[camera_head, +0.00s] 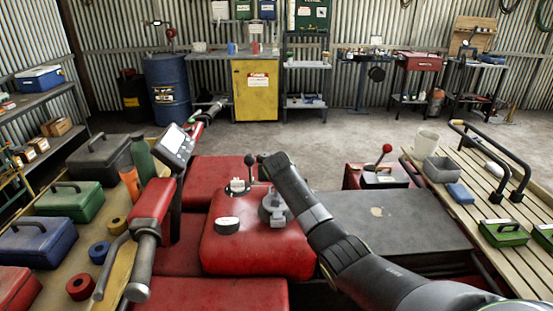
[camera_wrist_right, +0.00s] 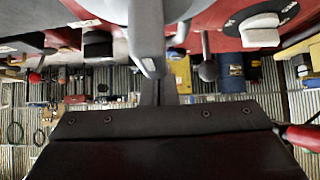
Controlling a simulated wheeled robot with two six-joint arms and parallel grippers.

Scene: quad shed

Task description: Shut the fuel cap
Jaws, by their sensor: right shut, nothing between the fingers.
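The grey fuel cap (camera_head: 275,210) sits on top of the red tank (camera_head: 245,248), with a grey part standing up from it; I cannot tell how far it is open. My right arm crosses in from the lower right. My right gripper (camera_head: 264,157) is shut and empty, just above and behind the cap in the head view. In the right wrist view, which is upside down, the shut gripper (camera_wrist_right: 152,74) shows beside the tank top (camera_wrist_right: 215,22), and a grey bar and round grey shape lie close to it. Whether they touch is unclear. My left gripper is not in view.
A white knob (camera_head: 227,224) and a black-ball lever (camera_head: 249,161) stand on the tank near the cap. The handlebar with its display (camera_head: 178,146) is on the left. A dark flat panel (camera_head: 395,218) lies right of the tank. A slatted bench (camera_head: 490,190) stands further right.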

